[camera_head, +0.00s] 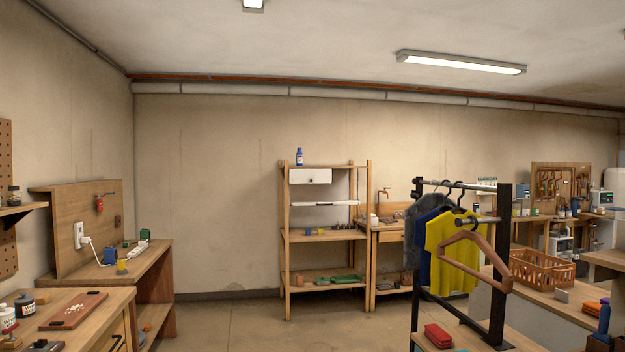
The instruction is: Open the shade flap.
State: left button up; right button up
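I cannot identify the shade flap for certain. A white panel (310,176) with a small dark spot hangs under the top board of the wooden shelf unit at the back wall. A thin white strip (331,203) lies level below it on the same unit. Either could be the flap; both are small at this distance. Neither of my grippers is in view, and nothing of mine touches the shelf unit.
The wooden shelf unit (325,237) stands beyond open floor (240,322). A clothes rack (497,270) with shirts and a hanger stands at right front, partly hiding the sink bench (388,237). Wooden workbenches (158,262) line the left. A basket (543,268) sits on the right counter.

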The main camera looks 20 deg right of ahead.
aim_at(296, 176)
jog(key=i+l+z, duration=0.25)
jog(key=i, duration=0.55)
jog(key=i+j, duration=0.1)
jog(key=i, duration=1.95)
jog(key=i+z, duration=0.2)
jog(key=i, duration=0.8)
jog(key=i+j+z, duration=0.15)
jog(key=i, duration=0.85)
